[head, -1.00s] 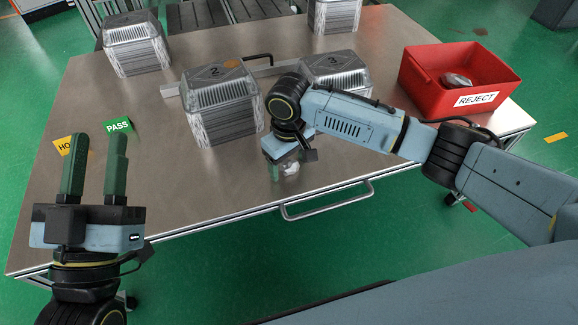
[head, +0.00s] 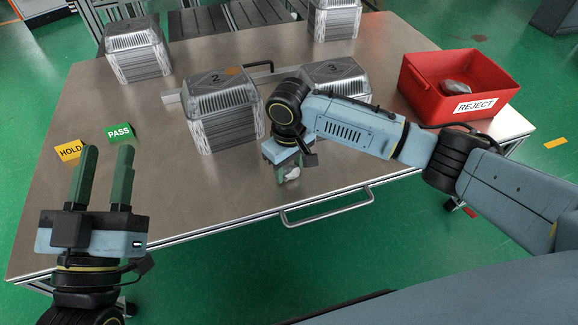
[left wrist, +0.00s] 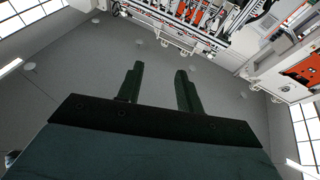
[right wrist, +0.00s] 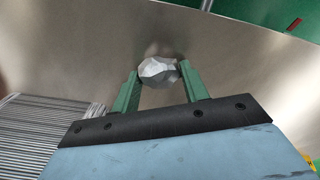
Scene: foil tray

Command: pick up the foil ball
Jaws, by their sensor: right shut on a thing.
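The foil ball (right wrist: 158,71) is a crumpled silver lump between the two green fingers of my right gripper (right wrist: 160,82) in the right wrist view. The fingers are shut on it. In the head view, the foil ball (head: 293,174) shows at the tips of my right gripper (head: 286,172), near the front edge of the table, partly hidden by the fingers. My left gripper (head: 106,160) is open and empty, raised at the front left. In the left wrist view, its fingers (left wrist: 158,80) stand apart with nothing between them.
Stacks of foil trays marked 2 (head: 222,115) and 3 (head: 335,75) stand behind my right gripper. A red REJECT bin (head: 430,85) at the right holds a grey lump. HOLD (head: 69,151) and PASS (head: 119,132) labels lie at the left. The table (head: 180,185) is bare at front left.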

